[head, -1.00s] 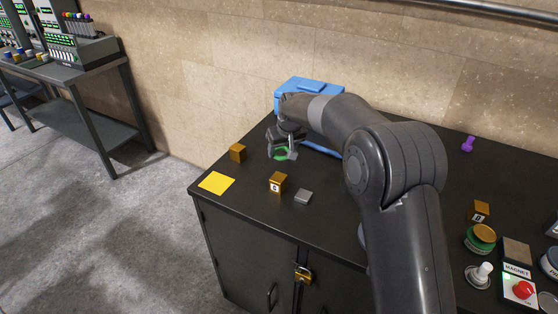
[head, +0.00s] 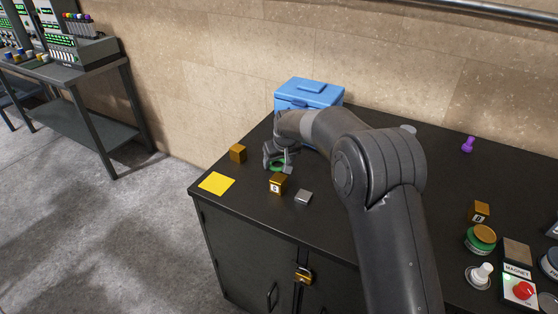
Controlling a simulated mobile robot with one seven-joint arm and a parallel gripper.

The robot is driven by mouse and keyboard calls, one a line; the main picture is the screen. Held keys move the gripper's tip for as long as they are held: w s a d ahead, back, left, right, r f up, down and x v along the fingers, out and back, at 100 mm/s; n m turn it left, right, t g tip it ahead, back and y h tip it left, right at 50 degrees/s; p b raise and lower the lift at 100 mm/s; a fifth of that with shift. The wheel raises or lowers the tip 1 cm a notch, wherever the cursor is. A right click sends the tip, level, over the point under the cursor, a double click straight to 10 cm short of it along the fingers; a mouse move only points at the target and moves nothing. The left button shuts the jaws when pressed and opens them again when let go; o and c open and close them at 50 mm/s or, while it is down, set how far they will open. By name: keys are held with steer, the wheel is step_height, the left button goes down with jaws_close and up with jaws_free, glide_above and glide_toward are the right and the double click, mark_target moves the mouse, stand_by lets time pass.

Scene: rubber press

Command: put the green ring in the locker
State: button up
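The green ring (head: 277,168) shows as a small green arc between the fingers of my gripper (head: 278,164), over the left part of the black bench top. The fingers stand apart with the ring between them, and the ring has shifted together with them. Part of the ring is hidden by the fingers. I cannot tell whether it touches the bench. No thing is marked as the locker; the black cabinet (head: 240,250) under the bench has doors with a brass padlock (head: 304,275), and they look shut. A blue lidded box (head: 309,92) stands behind my gripper, its lid down.
A brass cube (head: 238,154), a lettered brass cube (head: 278,184), a grey block (head: 303,197) and a yellow square (head: 217,184) lie close to my gripper. A purple piece (head: 468,145) and a red-button magnet panel (head: 519,287) are at right. My arm covers the bench's middle.

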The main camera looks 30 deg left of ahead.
steer(key=shift+o, duration=1.2)
steer(key=shift+r, duration=0.1)
steer(key=v, duration=1.2)
steer(key=s+d+r+m+t+h, duration=0.1)
steer(key=s+d+r+m, duration=0.2)
steer(key=d, duration=0.7)
steer(key=s+d+r, duration=0.3)
steer(key=d+r, duration=0.2)
steer(key=d, duration=0.6)
steer(key=s+d+r+m+t+h, duration=0.1)
steer(key=s+d+r+m, duration=0.3)
steer(key=d, duration=0.6)
steer(key=s+d+f+m, duration=0.1)
steer(key=s+d+f, duration=0.1)
steer(key=s+d, duration=0.6)
steer(key=s+d+f+m+h, duration=0.1)
steer(key=s+d+f+m, duration=0.1)
steer(key=s+d, duration=0.7)
steer(key=shift+s+d+f+t, duration=0.25)
steer(key=shift+s+f+t, duration=0.1)
steer(key=shift+s, duration=0.8)
